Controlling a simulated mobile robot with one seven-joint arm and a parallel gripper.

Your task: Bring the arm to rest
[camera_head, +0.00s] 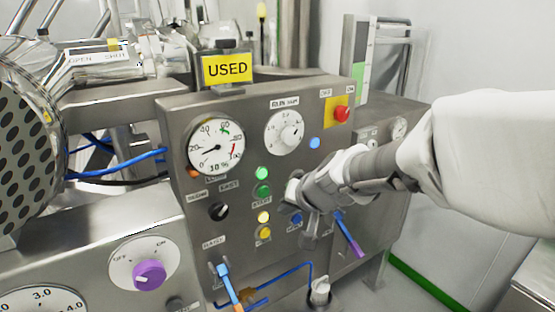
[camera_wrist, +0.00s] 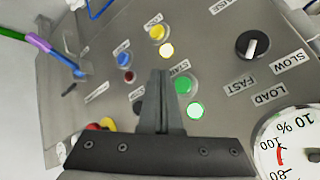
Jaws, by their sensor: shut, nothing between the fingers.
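My arm reaches in from the right in the head view, in front of a grey metal control panel (camera_head: 240,120). My gripper (camera_head: 310,241) is shut and empty near the lower middle of the panel, right of the yellow buttons. In the wrist view, its closed fingers (camera_wrist: 163,75) point at the panel face. A lit green button (camera_wrist: 195,111) and a green button (camera_wrist: 183,84) lie just right of the fingers. I cannot tell whether the fingertips touch the panel. My wrist hides part of the panel.
A red emergency stop button (camera_head: 341,113) on yellow sits at the panel's upper right. A blue lever (camera_head: 224,275) and a purple-tipped lever (camera_head: 351,238) stick out low. A round drum (camera_head: 20,150) stands left. A yellow USED sign (camera_head: 227,69) stands on top.

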